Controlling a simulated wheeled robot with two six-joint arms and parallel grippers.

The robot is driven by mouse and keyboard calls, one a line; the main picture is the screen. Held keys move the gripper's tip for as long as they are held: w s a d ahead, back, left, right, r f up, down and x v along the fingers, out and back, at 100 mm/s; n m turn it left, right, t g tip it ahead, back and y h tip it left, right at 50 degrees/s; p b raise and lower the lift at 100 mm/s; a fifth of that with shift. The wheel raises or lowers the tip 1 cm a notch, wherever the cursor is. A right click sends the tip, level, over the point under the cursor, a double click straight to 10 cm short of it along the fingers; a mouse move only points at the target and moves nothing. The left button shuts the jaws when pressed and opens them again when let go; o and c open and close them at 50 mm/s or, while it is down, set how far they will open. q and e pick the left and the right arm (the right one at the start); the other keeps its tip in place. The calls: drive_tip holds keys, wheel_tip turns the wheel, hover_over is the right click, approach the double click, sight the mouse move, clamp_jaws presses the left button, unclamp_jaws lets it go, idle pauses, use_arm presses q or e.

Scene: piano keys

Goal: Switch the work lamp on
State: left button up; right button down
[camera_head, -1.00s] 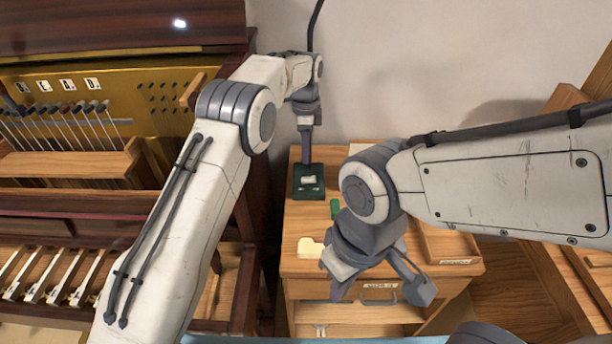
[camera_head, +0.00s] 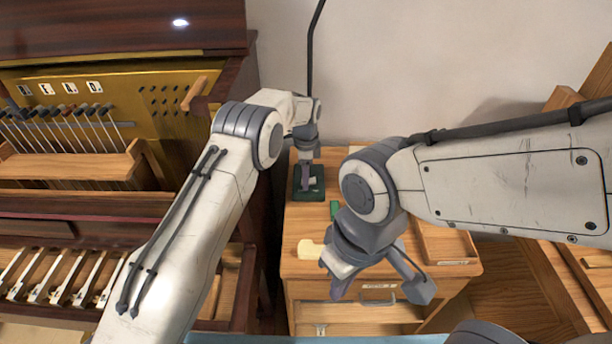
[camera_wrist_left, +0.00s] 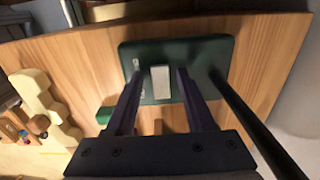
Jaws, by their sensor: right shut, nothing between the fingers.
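The work lamp's dark green base (camera_head: 317,193) sits at the back of the wooden cabinet top, with its black stem (camera_head: 310,50) rising along the wall. The lamp head is out of view. In the left wrist view, a pale switch (camera_wrist_left: 160,82) shows on the base (camera_wrist_left: 212,55). My left gripper (camera_head: 306,184) points down at the base. Its two fingers (camera_wrist_left: 159,78) are apart, one on each side of the switch in the picture; I cannot tell whether they touch anything. My right gripper (camera_head: 422,291) is shut and empty in front of the cabinet.
A small green block (camera_head: 334,209) and a cream-coloured piece (camera_head: 311,249) lie on the cabinet top (camera_head: 298,222). An open wooden tray (camera_head: 448,243) is at its right. The organ-like keyboard works (camera_head: 60,265) stand close on the left. The wall is right behind the lamp.

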use_arm(q)
clamp_jaws()
drive_tip(key=shift+d+y, duration=0.35)
drive_tip(key=shift+y, duration=0.45)
drive_tip(key=shift+d+f+y, duration=0.1)
drive_tip(key=shift+y, duration=0.6)
drive_tip(key=shift+d+y+b, duration=0.1)
drive_tip(key=shift+y+b, duration=0.5)
drive_tip(key=shift+b, duration=0.1)
drive_tip(key=shift+r, duration=0.2)
drive_tip(key=shift+o, duration=1.2)
unclamp_jaws()
